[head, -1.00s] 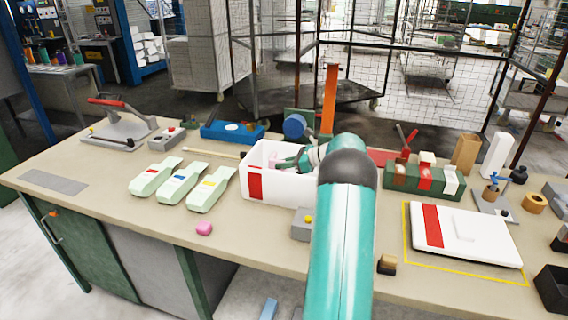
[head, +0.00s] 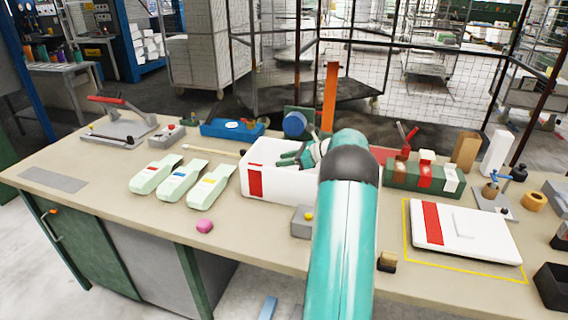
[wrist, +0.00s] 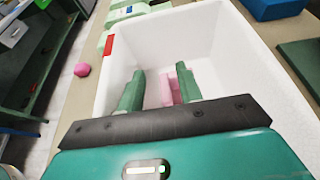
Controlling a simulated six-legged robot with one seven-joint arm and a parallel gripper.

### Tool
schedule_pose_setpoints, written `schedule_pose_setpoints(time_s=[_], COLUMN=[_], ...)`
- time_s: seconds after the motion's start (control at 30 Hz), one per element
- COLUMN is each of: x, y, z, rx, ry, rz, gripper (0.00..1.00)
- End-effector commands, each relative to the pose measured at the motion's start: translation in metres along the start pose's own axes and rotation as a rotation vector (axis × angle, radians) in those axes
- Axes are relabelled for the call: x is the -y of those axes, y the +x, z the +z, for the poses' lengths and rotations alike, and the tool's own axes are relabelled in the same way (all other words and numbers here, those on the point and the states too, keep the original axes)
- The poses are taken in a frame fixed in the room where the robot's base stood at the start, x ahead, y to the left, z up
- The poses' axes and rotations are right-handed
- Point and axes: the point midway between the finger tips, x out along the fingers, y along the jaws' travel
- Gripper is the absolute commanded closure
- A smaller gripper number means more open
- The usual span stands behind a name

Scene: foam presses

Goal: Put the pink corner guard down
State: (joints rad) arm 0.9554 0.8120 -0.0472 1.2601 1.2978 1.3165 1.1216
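The pink corner guard (wrist: 166,88) is inside the white foam box (wrist: 232,50) in the wrist view, low between my two green fingers and partly hidden by the right one. My gripper (wrist: 160,70) is over the box with its fingers spread apart. The guard seems to lie at the box floor; whether it touches the right finger I cannot tell. In the head view my gripper (head: 281,158) is at the mouth of the white box (head: 282,190), and the box wall hides the guard.
A pink lump (head: 204,226) lies on the table in front of the box. Pale green packs (head: 183,181) lie left of it, a blue tray (head: 232,129) behind.

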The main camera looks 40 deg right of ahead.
Motion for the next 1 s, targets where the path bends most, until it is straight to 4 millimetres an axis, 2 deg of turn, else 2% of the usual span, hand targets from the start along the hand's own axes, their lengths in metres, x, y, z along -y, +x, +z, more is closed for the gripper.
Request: schedule_pose_setpoints(time_s=[0.03, 0.3, 0.5, 0.67, 0.83, 0.93, 1.0], x=[0.001, 0.001, 0.0, 0.0, -0.002, -0.015, -0.035], y=[-0.013, -0.073, -0.103, -0.113, -0.111, -0.098, -0.082], z=[-0.002, -0.002, -0.002, -0.002, 0.001, 0.016, 0.035], rx=[-0.002, -0.002, 0.0, -0.001, -0.005, -0.032, -0.073], ry=[0.002, 0.003, 0.004, 0.004, -0.004, -0.053, -0.123], rz=[-0.005, -0.005, -0.002, -0.002, 0.003, 0.027, 0.06], gripper=[0.64, 0.64, 0.64, 0.64, 0.64, 0.64, 0.64])
